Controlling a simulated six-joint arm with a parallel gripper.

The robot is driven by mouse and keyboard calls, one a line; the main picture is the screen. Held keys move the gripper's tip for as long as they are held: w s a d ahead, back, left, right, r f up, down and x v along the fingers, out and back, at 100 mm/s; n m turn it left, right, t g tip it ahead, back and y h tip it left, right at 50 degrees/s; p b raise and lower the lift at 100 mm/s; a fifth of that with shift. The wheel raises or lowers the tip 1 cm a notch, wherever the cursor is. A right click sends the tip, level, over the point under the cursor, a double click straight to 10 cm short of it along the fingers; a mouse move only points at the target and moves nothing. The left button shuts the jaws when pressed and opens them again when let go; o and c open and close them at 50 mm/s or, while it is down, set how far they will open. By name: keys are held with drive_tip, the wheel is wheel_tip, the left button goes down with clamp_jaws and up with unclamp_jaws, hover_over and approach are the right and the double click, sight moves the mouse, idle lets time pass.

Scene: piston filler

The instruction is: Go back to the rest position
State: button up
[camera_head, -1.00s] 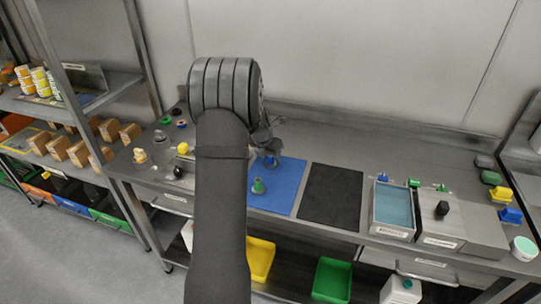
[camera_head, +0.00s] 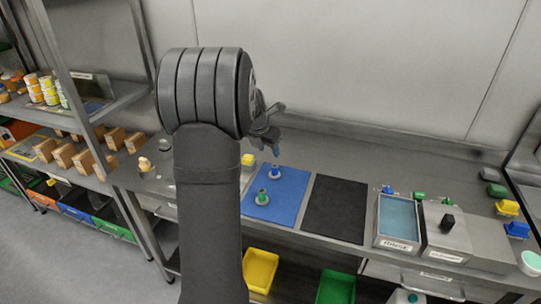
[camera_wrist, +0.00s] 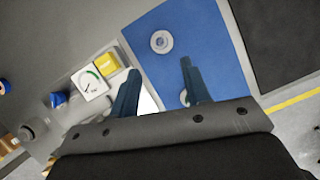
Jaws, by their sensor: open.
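My gripper (camera_head: 270,140) is raised above the bench, behind my own dark arm. In the wrist view my gripper (camera_wrist: 158,72) has its two blue fingers apart and nothing between them. A green-topped piece (camera_head: 262,196) and a blue-topped piece (camera_head: 274,172) stand on the blue mat (camera_head: 287,208). The wrist view shows the blue mat (camera_wrist: 215,50) with a pale round piece (camera_wrist: 162,42) on it. A second piece there is partly hidden by the right finger. My arm hides part of the bench's left side.
A black mat (camera_head: 336,210) lies right of the blue one. Further right are a blue-topped tray (camera_head: 398,222) and a grey box with a black knob (camera_head: 448,224). A white dial device (camera_wrist: 90,84) shows in the wrist view. A shelf with cartons (camera_head: 62,155) stands left.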

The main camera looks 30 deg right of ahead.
sight(274, 166)
drive_tip(key=shift+a+r, duration=0.15)
drive_tip(key=shift+r, duration=0.15)
drive_tip(key=x, duration=1.2)
drive_tip(key=shift+s+f, duration=0.1)
drive_tip(key=shift+f, duration=0.3)
wheel_tip(274, 166, up, 3)
drive_tip(key=shift+r, duration=0.6)
drive_tip(key=shift+f, duration=0.1)
